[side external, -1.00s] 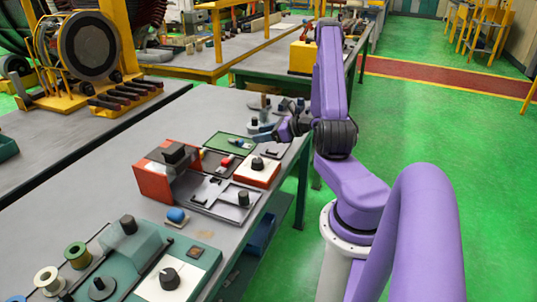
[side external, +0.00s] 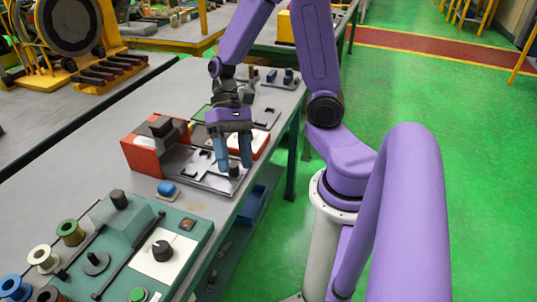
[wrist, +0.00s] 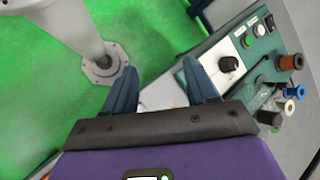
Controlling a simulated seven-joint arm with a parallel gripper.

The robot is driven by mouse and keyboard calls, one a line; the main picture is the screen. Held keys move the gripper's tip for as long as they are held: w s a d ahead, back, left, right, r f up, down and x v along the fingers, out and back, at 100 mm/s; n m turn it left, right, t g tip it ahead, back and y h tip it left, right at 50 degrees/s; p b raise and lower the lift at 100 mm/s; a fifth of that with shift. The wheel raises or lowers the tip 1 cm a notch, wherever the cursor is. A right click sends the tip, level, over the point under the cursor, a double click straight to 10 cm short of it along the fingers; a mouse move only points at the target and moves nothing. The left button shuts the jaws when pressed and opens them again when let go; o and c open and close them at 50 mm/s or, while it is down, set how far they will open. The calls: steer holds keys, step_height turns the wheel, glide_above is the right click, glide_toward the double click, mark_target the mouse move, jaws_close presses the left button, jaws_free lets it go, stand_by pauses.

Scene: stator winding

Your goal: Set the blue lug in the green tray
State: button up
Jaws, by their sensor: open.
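My gripper (side external: 235,163) hangs with its two blue fingers pointing down over the grey fixture plate, in front of the orange-red box. The fingers are apart with nothing visible between them, and the wrist view shows the same gap (wrist: 160,82). A sliver of the green tray (side external: 201,112) shows behind my gripper in the side view; the rest is hidden. I cannot make out the blue lug now; a small blue piece on the green tray in the earlier side frame is behind my gripper now.
An orange-red box (side external: 143,152) stands left of the gripper. A blue-topped block (side external: 167,189) sits on the bench in front. A teal control panel (side external: 192,225) with knobs and several spools fills the near bench. The bench's right edge drops to the floor.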

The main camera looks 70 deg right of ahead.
steer(key=s+r+n+t+h, duration=0.1)
steer(key=s+n+t+h, duration=0.1)
steer(key=n, duration=0.6)
steer(key=s+a+r+n+t+h, duration=0.1)
steer(key=s+r+n+t+h, duration=0.1)
steer(key=s+n+h, duration=0.2)
steer(key=shift+s+r+n+t, duration=0.3)
steer(key=shift+s+n, duration=0.8)
steer(key=shift+n, duration=1.3)
